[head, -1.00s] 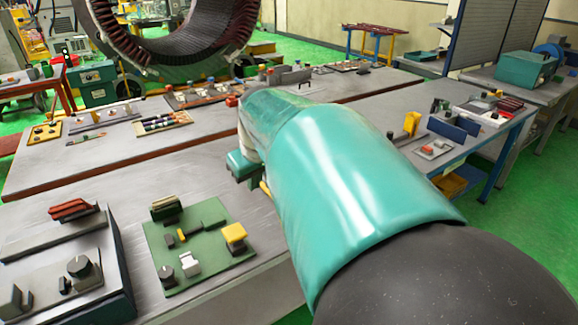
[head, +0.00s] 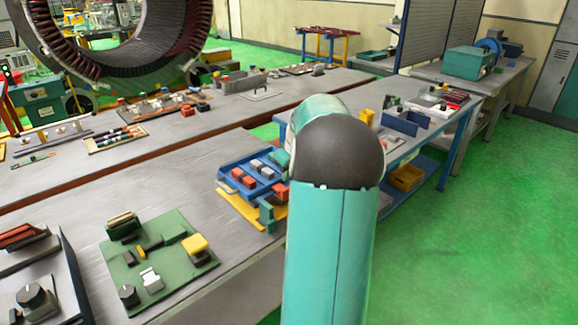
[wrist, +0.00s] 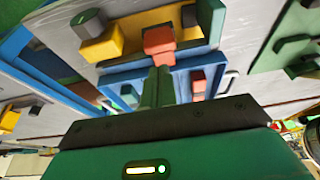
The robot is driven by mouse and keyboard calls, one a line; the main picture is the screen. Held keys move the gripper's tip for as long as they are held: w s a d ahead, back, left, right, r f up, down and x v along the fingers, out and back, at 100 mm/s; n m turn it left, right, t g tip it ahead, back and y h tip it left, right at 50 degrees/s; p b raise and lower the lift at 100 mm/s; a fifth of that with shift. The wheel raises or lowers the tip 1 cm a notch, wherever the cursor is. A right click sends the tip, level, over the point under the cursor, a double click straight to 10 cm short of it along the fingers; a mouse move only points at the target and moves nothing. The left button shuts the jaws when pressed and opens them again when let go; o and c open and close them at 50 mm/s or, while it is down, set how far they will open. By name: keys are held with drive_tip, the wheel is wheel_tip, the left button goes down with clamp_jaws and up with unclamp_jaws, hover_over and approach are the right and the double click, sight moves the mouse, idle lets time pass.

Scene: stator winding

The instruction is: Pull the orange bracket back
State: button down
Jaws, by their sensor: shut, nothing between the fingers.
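In the wrist view, my gripper (wrist: 161,74) is shut, its green fingers together, with an orange-red block (wrist: 158,40) just beyond the tips. I cannot tell whether they touch. An orange-yellow piece (wrist: 103,47) lies to the upper left, beside a dark knob. A second red block (wrist: 198,83) sits to the right in a blue tray (wrist: 122,69). I cannot tell which orange part is the bracket. In the head view, the blue tray (head: 232,182) holds red and grey blocks, and an orange-yellow edge (head: 236,209) shows below it. My arm hides its right side.
A green board (head: 117,255) with a yellow block (head: 195,245) lies to the left on the grey bench. A large stator ring (head: 130,68) stands at the back left. A blue-framed table (head: 418,152) stands behind my arm. Green floor is free at the right.

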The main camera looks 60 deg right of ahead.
sight(282, 191)
drive_tip(key=x, duration=0.4)
drive_tip(key=shift+w+f, duration=0.1)
drive_tip(key=shift+f, duration=0.05)
drive_tip(key=shift+s+a, duration=0.25)
drive_tip(key=shift+s, duration=0.75)
drive_tip(key=shift+s+a, duration=0.25)
drive_tip(key=shift+s, duration=0.7)
